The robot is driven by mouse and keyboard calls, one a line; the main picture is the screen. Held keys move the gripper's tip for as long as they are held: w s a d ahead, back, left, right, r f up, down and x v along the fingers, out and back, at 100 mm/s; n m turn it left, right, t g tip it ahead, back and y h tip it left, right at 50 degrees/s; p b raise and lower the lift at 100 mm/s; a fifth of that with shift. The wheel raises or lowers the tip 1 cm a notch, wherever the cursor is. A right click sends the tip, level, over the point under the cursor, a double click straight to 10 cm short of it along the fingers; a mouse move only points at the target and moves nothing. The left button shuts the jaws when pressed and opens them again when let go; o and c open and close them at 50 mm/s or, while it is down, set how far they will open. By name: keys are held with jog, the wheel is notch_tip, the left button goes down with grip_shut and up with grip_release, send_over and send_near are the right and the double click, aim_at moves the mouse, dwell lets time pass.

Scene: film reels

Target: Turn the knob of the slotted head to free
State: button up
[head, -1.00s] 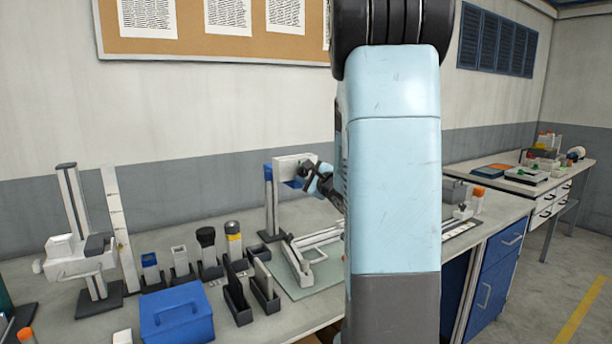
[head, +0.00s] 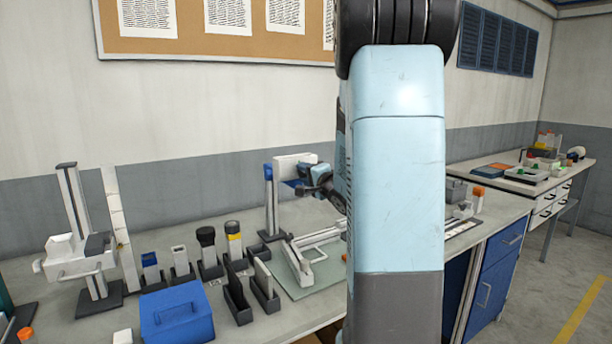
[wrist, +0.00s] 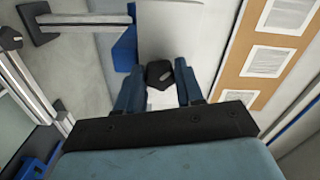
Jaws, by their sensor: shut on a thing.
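The slotted head is a white block (head: 291,164) on an upright stand with a blue top (head: 267,172) at the back of the bench. In the wrist view its white face (wrist: 185,28) is close in front of me. A dark, many-sided knob (wrist: 158,74) with a small light mark sticks out from it. My gripper (wrist: 159,82) has one blue finger on each side of the knob and is shut on it. In the head view my gripper (head: 308,184) is at the head's right side, and the knob is hidden there.
A pale mat with a metal frame (head: 318,256) lies below the head. To the left are several dark holders, a blue box (head: 177,313) and a white upright device (head: 80,245). My arm blocks the middle right of the head view.

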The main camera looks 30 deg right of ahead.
jog(key=n, duration=0.3)
jog(key=shift+s+f+n, duration=0.1)
jog(key=shift+f+n, duration=0.2)
jog(key=shift+n, duration=0.1)
jog(key=n, duration=0.3)
jog(key=shift+f+n, duration=0.1)
jog(key=shift+n, duration=0.2)
jog(key=n, duration=0.3)
jog(key=shift+d+n, duration=0.1)
jog(key=shift+n, duration=0.2)
jog(key=n, duration=0.4)
jog(key=shift+n, duration=0.3)
jog(key=n, duration=0.5)
jog(key=shift+d, duration=0.1)
jog(key=n, duration=0.6)
jog(key=o, duration=1)
jog(key=shift+r, duration=0.25)
